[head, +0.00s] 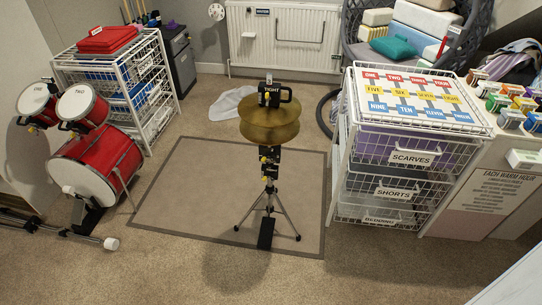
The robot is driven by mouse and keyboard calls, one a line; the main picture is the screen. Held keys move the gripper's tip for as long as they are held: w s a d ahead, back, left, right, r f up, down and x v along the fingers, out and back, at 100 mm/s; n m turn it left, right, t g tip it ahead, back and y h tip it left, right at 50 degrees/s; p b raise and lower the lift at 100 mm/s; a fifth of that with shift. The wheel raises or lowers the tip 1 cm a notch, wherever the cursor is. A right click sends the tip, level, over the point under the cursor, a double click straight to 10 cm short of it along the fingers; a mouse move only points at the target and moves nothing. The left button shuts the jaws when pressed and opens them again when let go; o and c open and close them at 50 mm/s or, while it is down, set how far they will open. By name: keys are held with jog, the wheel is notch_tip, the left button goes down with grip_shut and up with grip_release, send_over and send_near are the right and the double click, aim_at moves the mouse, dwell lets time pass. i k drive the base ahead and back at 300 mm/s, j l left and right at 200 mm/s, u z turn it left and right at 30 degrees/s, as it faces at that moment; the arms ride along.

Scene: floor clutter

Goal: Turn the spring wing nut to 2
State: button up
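A hi-hat stand with two brass cymbals (270,125) stands upright on a grey-bordered mat in the middle of the head view. Above the cymbals is a black fitting (274,94) with the word TIGHT over it and a small yellow part at its left. More black fittings with yellow parts (269,158) sit on the post below the cymbals. I cannot tell which part is the spring wing nut, and no 2 mark can be read. Its tripod legs (268,212) and a black pedal (266,233) rest on the mat. My gripper is not in view.
Red drums (97,165) and a white wire drawer rack (128,88) stand left. Another rack (412,150), labelled SCARVES and SHORTS, stands close right of the mat. A white cloth (232,102) lies behind. The mat (185,185) and front carpet are mostly clear.

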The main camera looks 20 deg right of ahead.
aim_at(269, 157)
jog(key=i+l+z, duration=0.15)
jog(key=z, duration=0.2)
jog(key=i+l+z, duration=0.1)
jog(key=z, duration=0.25)
jog(key=i+z, duration=0.35)
jog(key=k+l, duration=0.05)
jog(key=k, duration=0.05)
